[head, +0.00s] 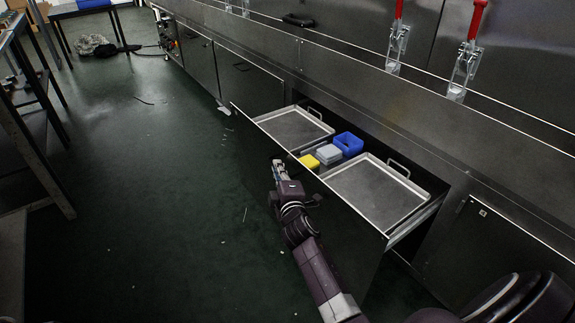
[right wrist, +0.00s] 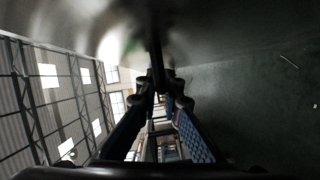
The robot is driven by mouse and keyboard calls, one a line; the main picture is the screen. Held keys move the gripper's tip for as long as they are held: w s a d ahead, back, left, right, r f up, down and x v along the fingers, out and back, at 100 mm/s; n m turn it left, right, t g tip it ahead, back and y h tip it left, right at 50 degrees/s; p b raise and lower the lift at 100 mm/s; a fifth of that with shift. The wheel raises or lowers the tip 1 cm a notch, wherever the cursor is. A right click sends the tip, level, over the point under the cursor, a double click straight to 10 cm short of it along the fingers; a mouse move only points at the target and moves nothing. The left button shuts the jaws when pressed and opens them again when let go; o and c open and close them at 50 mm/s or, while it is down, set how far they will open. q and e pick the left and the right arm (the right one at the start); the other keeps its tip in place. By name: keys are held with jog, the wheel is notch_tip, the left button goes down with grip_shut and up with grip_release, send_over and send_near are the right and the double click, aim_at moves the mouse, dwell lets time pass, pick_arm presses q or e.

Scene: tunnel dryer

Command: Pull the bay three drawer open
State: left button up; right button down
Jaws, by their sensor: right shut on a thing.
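The drawer (head: 357,238) stands well out from the metal bench in the head view, with its inside showing. It holds two metal trays, a yellow box, a pale grey box and a blue bin. My right gripper (head: 278,168) is at the outer side of the drawer front. In the right wrist view, the fingers of my right gripper (right wrist: 160,85) are closed around a dark bar, the drawer handle (right wrist: 155,50). The head view hides most of the handle behind the gripper. My left gripper is in neither view.
Closed bench fronts (head: 238,82) lie beyond the drawer, and another panel (head: 490,255) is on its near side. Red-handled clamps (head: 465,65) stand above the bench. The green floor (head: 150,190) is mostly clear, with small scraps. A dark rack (head: 40,150) stands at left.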

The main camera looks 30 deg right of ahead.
jog(key=shift+s+a+f, duration=0.1)
jog(key=shift+s+a, duration=0.05)
jog(key=shift+a, duration=1.1)
jog(key=c, duration=2.1)
grip_release()
jog(key=v, duration=1.2)
